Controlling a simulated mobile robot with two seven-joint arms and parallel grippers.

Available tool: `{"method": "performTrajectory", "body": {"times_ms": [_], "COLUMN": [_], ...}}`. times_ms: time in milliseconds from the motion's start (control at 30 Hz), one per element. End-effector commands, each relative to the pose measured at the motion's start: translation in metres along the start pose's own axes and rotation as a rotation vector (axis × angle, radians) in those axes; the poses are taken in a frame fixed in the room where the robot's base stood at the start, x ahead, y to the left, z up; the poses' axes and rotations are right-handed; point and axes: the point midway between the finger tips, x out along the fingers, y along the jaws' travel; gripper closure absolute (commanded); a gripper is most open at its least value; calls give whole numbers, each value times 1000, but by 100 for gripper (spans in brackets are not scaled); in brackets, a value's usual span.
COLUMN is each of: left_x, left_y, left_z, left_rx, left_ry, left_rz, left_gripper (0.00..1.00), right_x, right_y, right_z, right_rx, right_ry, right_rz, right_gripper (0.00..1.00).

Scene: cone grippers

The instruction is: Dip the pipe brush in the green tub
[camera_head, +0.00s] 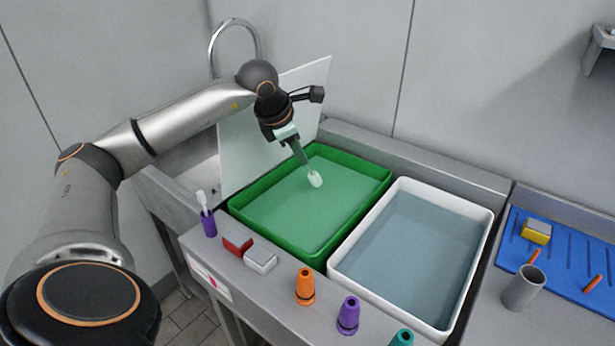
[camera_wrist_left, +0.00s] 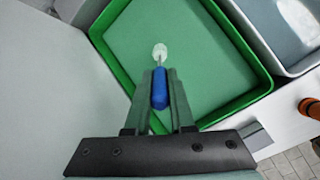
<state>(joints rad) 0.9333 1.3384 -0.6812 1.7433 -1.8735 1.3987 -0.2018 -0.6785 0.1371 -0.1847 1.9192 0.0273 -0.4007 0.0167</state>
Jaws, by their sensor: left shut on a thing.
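The green tub (camera_head: 318,240) stands at the back of the steel counter and holds green liquid; it also fills the upper part of the left wrist view (camera_wrist_left: 245,62). My left gripper (camera_head: 303,160) points down over the tub. It is shut on the blue handle of the pipe brush (camera_wrist_left: 159,90), as the left wrist view shows. The brush's pale bristle head (camera_head: 315,180) points down toward the liquid, over the tub's middle. I cannot tell whether the bristles touch the surface. My right gripper is not in view.
A white tub (camera_head: 342,272) with grey-blue liquid adjoins on the right. Orange (camera_head: 305,287) and purple (camera_head: 348,315) cones stand along the front edge. A purple holder (camera_head: 208,223) with a white brush stands left. A white panel (camera_head: 240,150) rises behind my left gripper.

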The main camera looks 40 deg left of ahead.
Motion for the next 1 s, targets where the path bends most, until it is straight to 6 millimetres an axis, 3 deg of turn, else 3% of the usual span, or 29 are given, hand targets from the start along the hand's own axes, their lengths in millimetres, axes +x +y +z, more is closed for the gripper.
{"method": "performTrajectory", "body": {"times_ms": [500,1000], "left_x": [-39,-39], "left_y": [13,12], "left_z": [17,17], "left_rx": [0,0], "left_ry": [-1,-1], "left_rz": [1,0], "left_gripper": [100,100], "right_x": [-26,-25], "right_y": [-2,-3], "right_z": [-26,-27], "right_rx": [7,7], "right_ry": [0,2], "right_rz": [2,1], "right_gripper": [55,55]}}
